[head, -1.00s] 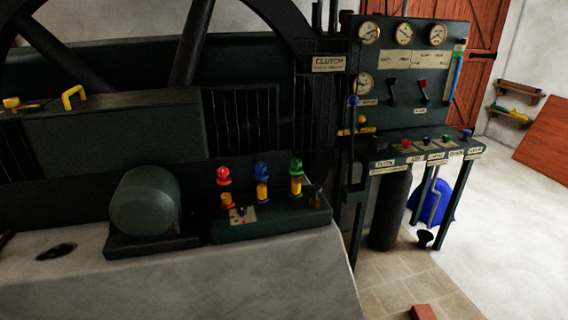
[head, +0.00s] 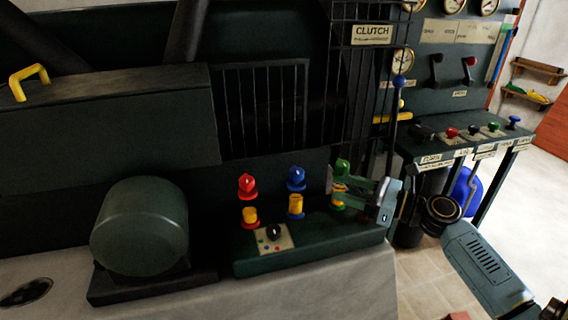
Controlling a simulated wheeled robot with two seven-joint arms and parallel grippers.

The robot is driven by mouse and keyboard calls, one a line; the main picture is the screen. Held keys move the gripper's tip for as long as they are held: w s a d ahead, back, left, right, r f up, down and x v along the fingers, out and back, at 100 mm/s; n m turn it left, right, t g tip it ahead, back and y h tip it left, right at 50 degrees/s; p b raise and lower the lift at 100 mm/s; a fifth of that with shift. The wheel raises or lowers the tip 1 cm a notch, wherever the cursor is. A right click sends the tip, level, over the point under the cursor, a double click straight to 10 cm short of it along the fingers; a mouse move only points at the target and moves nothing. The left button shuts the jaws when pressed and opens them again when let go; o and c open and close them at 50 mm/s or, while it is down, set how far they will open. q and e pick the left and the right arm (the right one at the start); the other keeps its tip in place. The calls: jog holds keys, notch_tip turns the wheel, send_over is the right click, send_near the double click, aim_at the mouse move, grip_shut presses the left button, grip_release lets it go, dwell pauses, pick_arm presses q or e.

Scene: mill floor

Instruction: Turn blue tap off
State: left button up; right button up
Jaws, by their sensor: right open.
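The blue tap (head: 296,180) stands in the middle of a row of three on a dark green block, with a blue knob above a yellow body. The red tap (head: 247,187) is to its left. The green tap (head: 342,171) is to its right, partly hidden behind my right gripper. My right gripper (head: 334,187) comes in from the right, open, its fingers pointing left in front of the green tap. It is a short way right of the blue tap and apart from it. I cannot tell whether it touches the green tap. My left gripper is not in view.
A small plate with a black knob (head: 274,231) sits in front of the taps. A rounded green motor housing (head: 139,227) stands to the left. A tall blue-topped lever (head: 399,82) and a console with coloured buttons (head: 470,136) are to the right. A barred guard is behind.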

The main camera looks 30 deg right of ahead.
aim_at(297, 170)
jog(key=b+x, duration=0.1)
jog(key=x, duration=1.2)
jog(key=shift+w, duration=0.1)
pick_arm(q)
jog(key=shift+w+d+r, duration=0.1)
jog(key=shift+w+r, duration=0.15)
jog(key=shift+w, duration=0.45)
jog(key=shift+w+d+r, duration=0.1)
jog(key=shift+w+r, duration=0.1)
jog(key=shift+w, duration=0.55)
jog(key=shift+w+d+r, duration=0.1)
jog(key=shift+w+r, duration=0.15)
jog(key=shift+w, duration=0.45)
pick_arm(e)
jog(key=shift+w+a, duration=0.15)
jog(key=shift+w, duration=0.2)
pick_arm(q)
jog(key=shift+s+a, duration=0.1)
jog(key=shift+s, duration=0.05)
pick_arm(e)
jog(key=shift+r, duration=0.1)
jog(key=c, duration=0.9)
